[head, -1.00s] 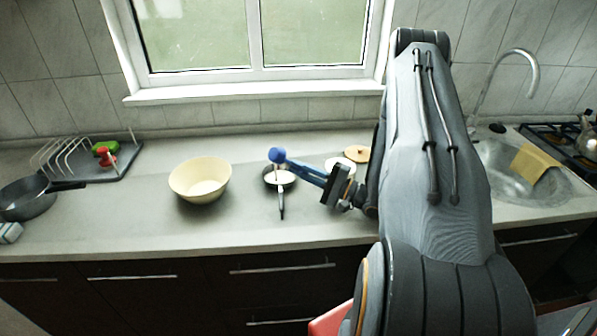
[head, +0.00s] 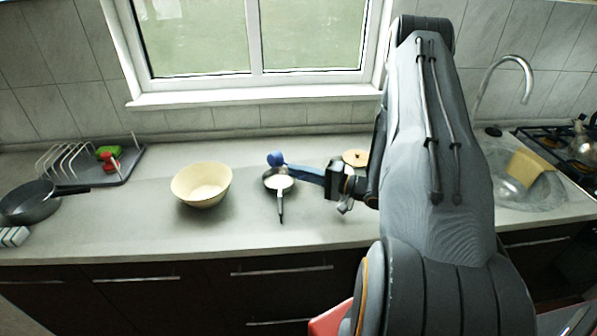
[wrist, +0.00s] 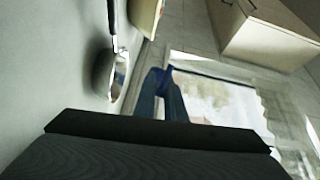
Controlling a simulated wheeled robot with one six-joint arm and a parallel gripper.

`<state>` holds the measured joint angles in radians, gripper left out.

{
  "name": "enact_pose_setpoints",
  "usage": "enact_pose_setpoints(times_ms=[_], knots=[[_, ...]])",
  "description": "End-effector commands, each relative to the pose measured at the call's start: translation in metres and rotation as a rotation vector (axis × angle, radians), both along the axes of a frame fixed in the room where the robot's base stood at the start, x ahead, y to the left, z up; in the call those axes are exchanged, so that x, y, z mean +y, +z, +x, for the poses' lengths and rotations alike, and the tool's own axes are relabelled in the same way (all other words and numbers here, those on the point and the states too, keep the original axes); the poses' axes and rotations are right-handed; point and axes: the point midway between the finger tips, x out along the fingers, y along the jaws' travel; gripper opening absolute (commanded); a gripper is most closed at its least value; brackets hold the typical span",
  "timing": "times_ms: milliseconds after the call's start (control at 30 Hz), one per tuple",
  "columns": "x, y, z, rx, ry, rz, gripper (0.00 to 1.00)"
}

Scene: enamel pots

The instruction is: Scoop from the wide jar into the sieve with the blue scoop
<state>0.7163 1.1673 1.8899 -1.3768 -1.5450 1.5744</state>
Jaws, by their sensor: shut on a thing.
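My gripper (head: 335,181) is shut on the handle of the blue scoop (head: 275,159). The scoop points left, its head over the far edge of a small dark round pan-like vessel with a long handle, which looks like the sieve (head: 280,183). A white patch shows inside that vessel. The scoop also shows in the wrist view (wrist: 168,82), beyond my gripper (wrist: 165,122), with the likely sieve (wrist: 118,76) beside it. I cannot tell what the scoop holds. The wide jar is not clearly visible; my gripper and arm cover the counter behind.
A cream bowl (head: 201,185) stands left of the likely sieve. A round wooden lid-like thing (head: 355,157) lies behind my gripper. A dish rack (head: 95,166) and dark pan (head: 35,203) are far left. The sink (head: 525,185) is right. Counter between pan and bowl is clear.

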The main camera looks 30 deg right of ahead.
Motion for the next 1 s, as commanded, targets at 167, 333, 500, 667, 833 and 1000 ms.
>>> enact_pose_setpoints(times_ms=[167,333,500,667,833,1000], knots=[[0.000,0.000,0.000,0.000,0.000,0.001,0.00],[0.000,0.001,0.000,-0.003,0.000,-0.010,0.00],[0.000,0.015,0.001,-0.056,0.000,-0.196,0.00],[0.000,0.026,0.000,-0.116,0.001,-0.423,0.00],[0.000,0.030,0.000,-0.149,0.000,-0.547,0.00],[0.000,0.038,0.000,-0.179,-0.001,-0.654,0.00]])
